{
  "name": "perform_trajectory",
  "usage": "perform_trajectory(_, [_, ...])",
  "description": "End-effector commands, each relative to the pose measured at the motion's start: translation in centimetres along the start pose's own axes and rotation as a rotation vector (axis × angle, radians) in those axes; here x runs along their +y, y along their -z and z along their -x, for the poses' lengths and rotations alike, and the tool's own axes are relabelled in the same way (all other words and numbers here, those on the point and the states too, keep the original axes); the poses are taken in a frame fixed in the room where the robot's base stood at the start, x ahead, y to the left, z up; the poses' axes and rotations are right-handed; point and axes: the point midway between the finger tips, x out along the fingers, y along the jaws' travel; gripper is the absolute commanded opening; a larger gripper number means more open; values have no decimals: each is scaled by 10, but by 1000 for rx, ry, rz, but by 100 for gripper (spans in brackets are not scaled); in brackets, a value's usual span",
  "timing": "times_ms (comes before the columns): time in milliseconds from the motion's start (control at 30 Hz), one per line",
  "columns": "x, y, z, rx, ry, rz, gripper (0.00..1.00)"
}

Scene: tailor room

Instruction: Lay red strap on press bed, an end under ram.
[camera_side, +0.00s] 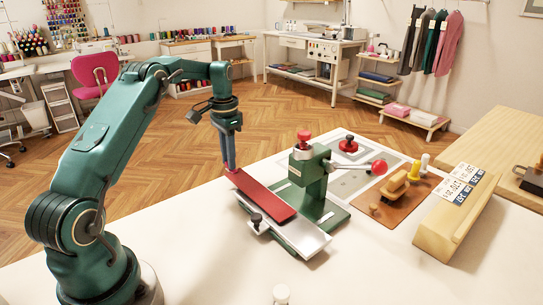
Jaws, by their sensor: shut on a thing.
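The red strap (262,194) is a flat strip slanting from my gripper at upper left down to the right. My gripper (231,170) is shut on the strap's far left end. The strap is over the pale press bed (303,238); I cannot tell whether it touches the bed or hangs just above it. The green press (308,166) stands right behind the bed, with a red knob on top and a red-balled lever. The strap's right end is near the front of the press. The underside of the ram is hard to make out.
A brown board (398,205) with wooden and yellow-handled tools lies right of the press. A wooden block with printed cards (455,220) stands further right. A small white cap (281,294) is at the front edge.

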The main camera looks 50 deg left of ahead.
Motion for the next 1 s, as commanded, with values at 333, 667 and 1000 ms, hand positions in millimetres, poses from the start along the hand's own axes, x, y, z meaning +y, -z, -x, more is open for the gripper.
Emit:
perform_trajectory(333, [0, 0, -7, -1, -1, 0, 0])
perform_trajectory(667, [0, 0, -7, 0, 0, 0, 57])
perform_trajectory(1000, [-1, 1, 22, 5, 4, 0, 57])
